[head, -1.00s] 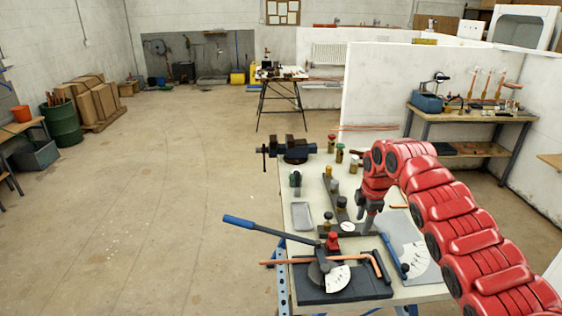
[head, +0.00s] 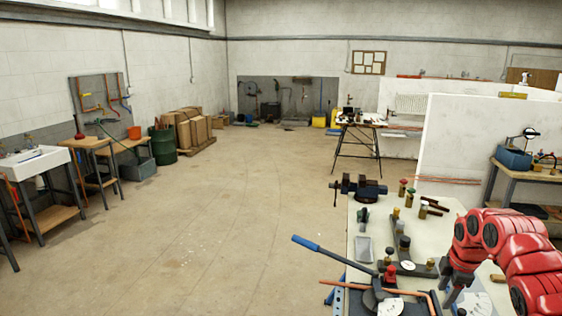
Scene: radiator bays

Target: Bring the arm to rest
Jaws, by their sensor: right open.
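My red right arm comes in from the lower right over the workbench (head: 434,228). Its dark gripper (head: 447,300) points down above the bench, right of the valve manifold (head: 412,268). The gripper is open, with nothing seen between its fingers. My left arm and gripper are out of view. A pipe bender with a blue-ended lever (head: 335,258) stands at the near left of the bench, with a copper pipe (head: 425,294) across it. The lower part of the bender is cut off by the frame edge.
A vise (head: 358,187) sits at the bench's far edge, with several valves (head: 402,188) near it. A small grey tray (head: 363,248) lies on the left side. A white partition (head: 480,150) stands behind. The floor (head: 240,220) to the left is clear.

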